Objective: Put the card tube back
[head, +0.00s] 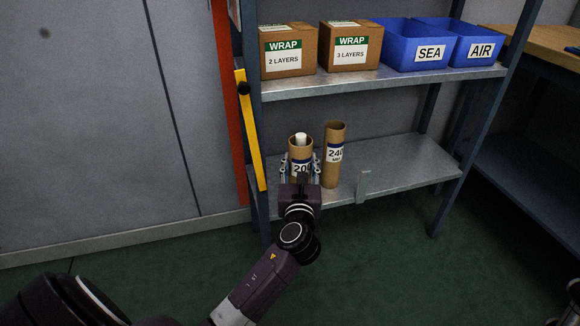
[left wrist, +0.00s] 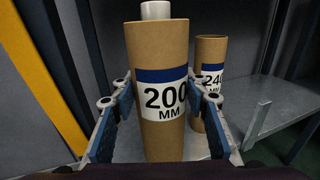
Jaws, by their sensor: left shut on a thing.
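A brown card tube labelled 200 MM (head: 300,150) stands upright over the left end of the lower shelf, with a white cylindrical end showing at its top. My left gripper (head: 300,170) is shut on this tube, one finger on each side. In the left wrist view the 200 MM tube (left wrist: 160,60) fills the middle between the fingers. Whether its base touches the shelf is hidden. A second card tube labelled 240 (head: 333,170) stands upright on the shelf just to the right, apart from the held one. My right gripper is not in view.
The lower metal shelf (head: 410,160) is clear to the right, past a small upright bracket (head: 363,186). The upper shelf holds two WRAP boxes (head: 288,50) and blue SEA (head: 405,45) and AIR (head: 470,45) bins. A yellow bar (head: 251,130) leans at the left post.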

